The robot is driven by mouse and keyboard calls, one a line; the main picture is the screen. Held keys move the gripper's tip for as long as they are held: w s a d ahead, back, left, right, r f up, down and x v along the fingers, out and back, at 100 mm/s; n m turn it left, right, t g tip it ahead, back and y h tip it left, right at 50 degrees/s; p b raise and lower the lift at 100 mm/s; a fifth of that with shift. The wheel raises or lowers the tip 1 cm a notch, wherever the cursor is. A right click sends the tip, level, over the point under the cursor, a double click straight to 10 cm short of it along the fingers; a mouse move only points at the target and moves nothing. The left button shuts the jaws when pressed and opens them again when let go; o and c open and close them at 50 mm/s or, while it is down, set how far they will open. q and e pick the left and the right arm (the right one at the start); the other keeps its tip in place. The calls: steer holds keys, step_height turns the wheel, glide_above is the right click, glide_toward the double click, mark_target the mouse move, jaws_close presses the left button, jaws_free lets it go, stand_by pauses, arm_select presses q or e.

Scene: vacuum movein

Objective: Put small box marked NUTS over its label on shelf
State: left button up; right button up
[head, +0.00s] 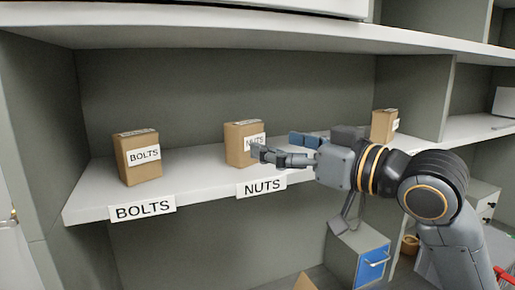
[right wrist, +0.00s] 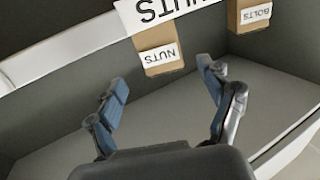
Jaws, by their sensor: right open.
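The small box marked NUTS (head: 236,146) stands upright on the shelf, behind and slightly left of the NUTS shelf label (head: 261,187). In the right wrist view the NUTS box (right wrist: 160,52) appears upside down beyond the fingers, with the large label (right wrist: 165,12) by it. My right gripper (head: 276,147) comes in from the right, just beside the box. Its fingers (right wrist: 168,105) are spread with nothing between them, and the box stands clear beyond them in the wrist view. My left gripper is not in view.
The BOLTS box (head: 140,158) stands left, above the BOLTS label (head: 142,207). An upper shelf board (head: 230,28) overhangs. Below is a grey cabinet with a blue front (head: 372,265). Shelf between the boxes is free.

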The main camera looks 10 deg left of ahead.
steer(key=shift+v, duration=1.7)
